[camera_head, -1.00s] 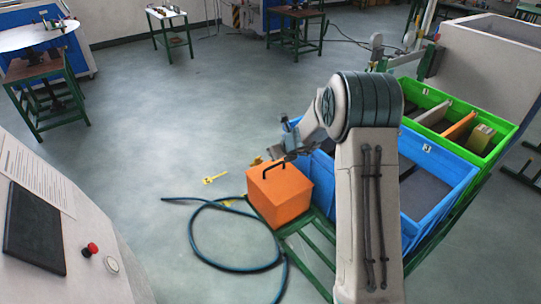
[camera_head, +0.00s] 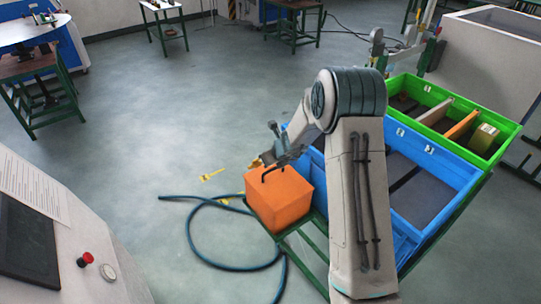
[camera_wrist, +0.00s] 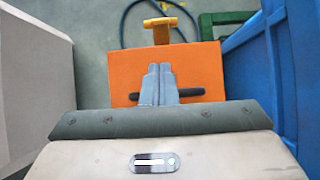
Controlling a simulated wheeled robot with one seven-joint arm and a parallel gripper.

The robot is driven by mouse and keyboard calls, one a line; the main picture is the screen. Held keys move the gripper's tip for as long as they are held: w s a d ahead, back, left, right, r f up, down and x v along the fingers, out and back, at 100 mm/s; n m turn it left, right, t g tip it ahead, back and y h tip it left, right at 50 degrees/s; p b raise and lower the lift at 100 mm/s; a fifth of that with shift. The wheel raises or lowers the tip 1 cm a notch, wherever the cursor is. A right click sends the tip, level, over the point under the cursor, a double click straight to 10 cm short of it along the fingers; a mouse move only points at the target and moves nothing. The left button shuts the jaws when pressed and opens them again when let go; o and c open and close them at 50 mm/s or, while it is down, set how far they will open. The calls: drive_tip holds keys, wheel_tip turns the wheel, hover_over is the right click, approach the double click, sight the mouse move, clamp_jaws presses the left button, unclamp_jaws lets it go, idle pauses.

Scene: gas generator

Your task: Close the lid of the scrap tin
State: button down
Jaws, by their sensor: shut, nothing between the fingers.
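An orange box (camera_head: 279,199), which I take to be the scrap tin, stands on a green frame. A black handle (camera_head: 268,173) sits on its top, and the top looks flat and down on the box. I cannot make out a separate lid edge. My gripper (camera_head: 283,162) is just above the top, by the handle. In the wrist view my gripper (camera_wrist: 159,72) is shut and empty over the orange top (camera_wrist: 205,62). The fingers hide the middle of the handle (camera_wrist: 192,92). I cannot tell whether they touch it.
A blue crate (camera_head: 470,178) stands close to the right of the box, with a green divided crate (camera_head: 508,127) behind it. A yellow piece (camera_wrist: 160,24) is at the box's far edge. A dark hose (camera_head: 187,232) lies on open floor to the left.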

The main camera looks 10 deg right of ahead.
drive_tip(key=shift+a+f, duration=0.1)
drive_tip(key=shift+f, duration=0.15)
drive_tip(key=shift+r, duration=0.15)
idle(0.4)
drive_tip(key=w+a+r+p, duration=0.1)
drive_tip(key=w+r+p, duration=0.15)
drive_tip(key=r, duration=0.35)
drive_tip(key=w+a+r+p, duration=0.1)
drive_tip(key=r+p, duration=0.2)
drive_tip(key=r, duration=0.4)
drive_tip(key=s+r+n+b, duration=0.1)
drive_tip(key=s+r+n, duration=0.6)
drive_tip(key=s+d+r+n+g+b, duration=0.2)
drive_tip(key=s+r+n, duration=0.3)
drive_tip(key=s+n, duration=0.5)
drive_tip(key=s+d+n+h+b, duration=0.1)
drive_tip(key=s+d+n, duration=0.2)
drive_tip(key=s, duration=0.9)
drive_tip(key=s+d+f+n+h+b, duration=0.1)
drive_tip(key=s+d+n+h, duration=0.1)
drive_tip(key=s+n, duration=0.8)
drive_tip(key=s+d, duration=0.1)
drive_tip(key=s, duration=0.1)
drive_tip(key=shift+s+d+n+g+b, duration=0.3)
drive_tip(key=shift+d, duration=0.05)
